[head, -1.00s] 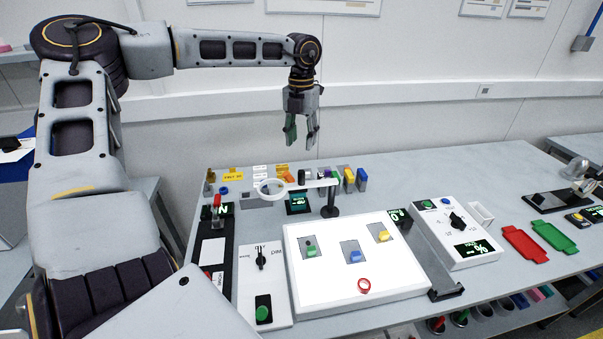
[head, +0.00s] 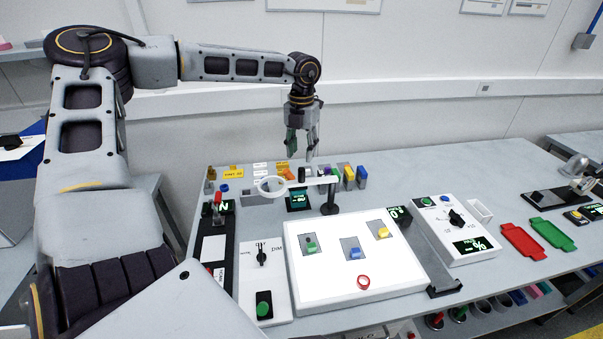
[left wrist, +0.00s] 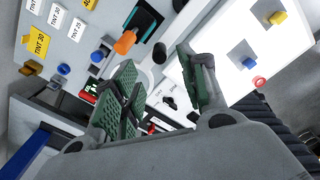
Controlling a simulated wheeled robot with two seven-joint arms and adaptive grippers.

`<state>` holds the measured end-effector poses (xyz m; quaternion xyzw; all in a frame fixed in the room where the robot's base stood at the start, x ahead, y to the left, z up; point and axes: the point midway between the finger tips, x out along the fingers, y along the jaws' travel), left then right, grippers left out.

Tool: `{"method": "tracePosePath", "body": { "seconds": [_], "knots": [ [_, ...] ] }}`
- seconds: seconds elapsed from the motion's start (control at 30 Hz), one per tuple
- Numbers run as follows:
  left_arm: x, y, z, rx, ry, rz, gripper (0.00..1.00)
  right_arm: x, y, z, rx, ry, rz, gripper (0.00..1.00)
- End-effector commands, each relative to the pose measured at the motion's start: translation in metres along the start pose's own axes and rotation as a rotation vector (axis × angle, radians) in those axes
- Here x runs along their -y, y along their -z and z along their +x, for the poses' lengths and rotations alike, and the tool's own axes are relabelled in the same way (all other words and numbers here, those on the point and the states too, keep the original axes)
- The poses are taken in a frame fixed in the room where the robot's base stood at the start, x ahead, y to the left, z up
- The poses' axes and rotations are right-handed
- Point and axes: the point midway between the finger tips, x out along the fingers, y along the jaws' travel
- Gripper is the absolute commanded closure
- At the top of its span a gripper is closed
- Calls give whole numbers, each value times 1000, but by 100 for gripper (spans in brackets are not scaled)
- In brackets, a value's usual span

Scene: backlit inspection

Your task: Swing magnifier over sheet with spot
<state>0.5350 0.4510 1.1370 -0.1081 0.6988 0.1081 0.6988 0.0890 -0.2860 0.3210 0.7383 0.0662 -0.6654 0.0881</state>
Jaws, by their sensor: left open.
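The magnifier is a white ring (head: 270,187) on a white arm that runs right to a black post (head: 330,203) behind the light box. The ring hangs beyond the light box's back left corner. The lit white light box (head: 310,280) bears three grey sheets: one with a green piece (head: 310,247), one with a blue piece (head: 354,253), one with a yellow piece (head: 383,232). A spot cannot be made out on any. My left gripper (head: 302,152) is open and empty, pointing down above and behind the magnifier arm. Its green-padded fingers show in the left wrist view (left wrist: 156,62).
A red ring (head: 363,282) lies on the box's front part. A switch panel (head: 264,280) stands left, a dial unit (head: 458,232) right. Small coloured blocks and yellow labels (head: 234,173) crowd the table's back. Red (head: 522,243) and green (head: 553,234) plates lie at right.

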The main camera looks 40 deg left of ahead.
Motion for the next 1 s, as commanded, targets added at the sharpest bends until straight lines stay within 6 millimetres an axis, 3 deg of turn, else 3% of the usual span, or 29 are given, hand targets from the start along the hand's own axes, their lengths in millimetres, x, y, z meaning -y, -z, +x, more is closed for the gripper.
{"method": "tracePosePath", "body": {
  "seconds": [0.33,0.6,1.0],
  "knots": [
    [0,1,38,-3,1,0,57,6,2,-5,-1,7,1,60],
    [0,1,64,-3,1,0,57,12,-8,-9,10,13,1,60],
    [0,0,88,-1,1,-1,57,20,-7,-11,11,21,4,60]
  ]
}}
